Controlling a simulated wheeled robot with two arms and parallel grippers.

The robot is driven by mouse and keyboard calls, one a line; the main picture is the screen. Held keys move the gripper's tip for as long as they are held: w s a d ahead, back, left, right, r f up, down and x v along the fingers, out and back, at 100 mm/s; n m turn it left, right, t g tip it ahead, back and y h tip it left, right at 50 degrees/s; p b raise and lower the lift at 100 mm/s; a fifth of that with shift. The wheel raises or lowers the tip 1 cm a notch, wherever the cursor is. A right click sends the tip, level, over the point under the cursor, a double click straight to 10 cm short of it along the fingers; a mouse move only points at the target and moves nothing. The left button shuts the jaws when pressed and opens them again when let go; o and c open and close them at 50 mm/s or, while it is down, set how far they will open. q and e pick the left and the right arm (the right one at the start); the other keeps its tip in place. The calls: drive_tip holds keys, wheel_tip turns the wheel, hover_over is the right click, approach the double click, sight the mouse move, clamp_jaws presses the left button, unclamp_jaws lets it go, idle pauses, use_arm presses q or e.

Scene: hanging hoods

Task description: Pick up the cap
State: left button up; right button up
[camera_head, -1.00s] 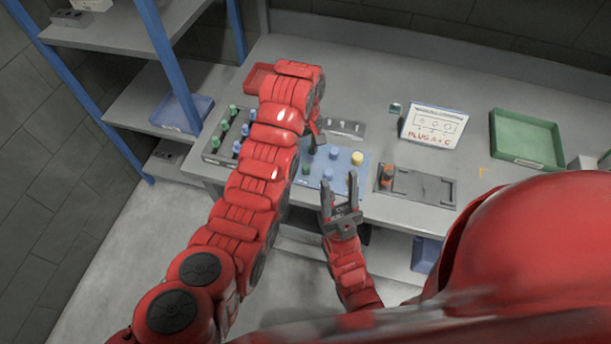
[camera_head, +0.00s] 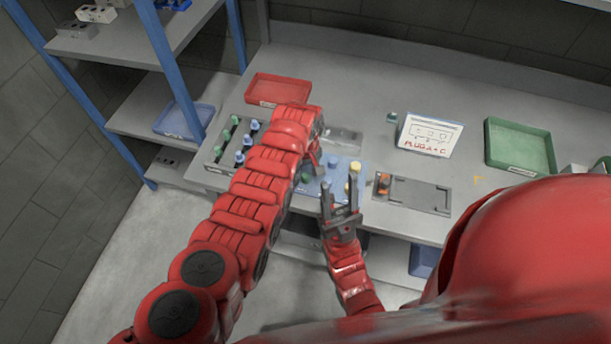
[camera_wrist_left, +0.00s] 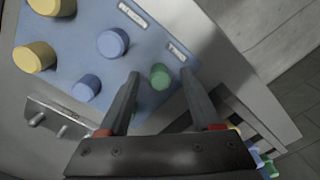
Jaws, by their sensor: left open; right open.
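The caps are short round cylinders on a blue board (camera_wrist_left: 150,18). In the left wrist view a green cap (camera_wrist_left: 160,77) shows between the fingertips of my open left gripper (camera_wrist_left: 158,88), with no clear contact. Two blue caps (camera_wrist_left: 112,42) and two yellow caps (camera_wrist_left: 34,58) stand on the same board. In the head view the green cap (camera_head: 305,177) is beside my left gripper, whose fingers are mostly hidden by its arm. My right gripper (camera_head: 340,192) is open and empty, in front of the board's near edge and partly covering it.
A rack with green and blue pieces (camera_head: 238,140) stands left of the board. A red tray (camera_head: 278,89) is behind my left arm. A sign (camera_head: 429,135), a grey fixture with an orange piece (camera_head: 418,193) and a green tray (camera_head: 519,146) are to the right.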

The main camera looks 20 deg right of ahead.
use_arm(q)
drive_tip(key=shift+c, duration=0.2)
clamp_jaws()
drive_tip(key=shift+w, duration=0.1)
idle(0.4)
